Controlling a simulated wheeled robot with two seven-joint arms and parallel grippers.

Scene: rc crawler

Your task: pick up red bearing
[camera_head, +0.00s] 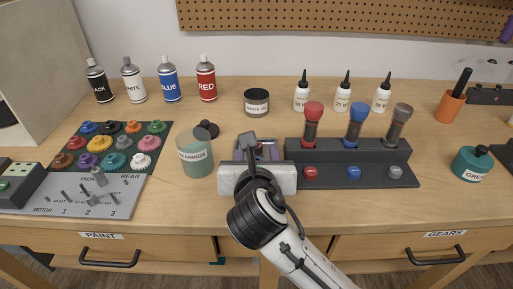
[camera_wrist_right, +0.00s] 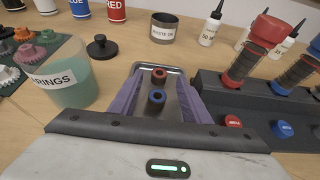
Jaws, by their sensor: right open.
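The red bearing (camera_wrist_right: 159,74) is a small dark-centred ring on a metal tray (camera_wrist_right: 172,70) in the right wrist view. A blue bearing (camera_wrist_right: 156,96) sits just nearer to the camera. My right gripper (camera_wrist_right: 160,82) is open, its purple fingers on either side of the two bearings. Whether a finger touches either bearing cannot be told. In the head view my right gripper (camera_head: 258,150) reaches over the tray, and its white body hides the bearings. My left gripper is not in view.
The green bearings jar (camera_head: 196,158) stands left of my gripper, with its black lid (camera_head: 206,130) behind it. A dark rack (camera_head: 350,172) with red, blue and grey-topped tools stands close on the right. A waste oil jar (camera_head: 257,102) is behind.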

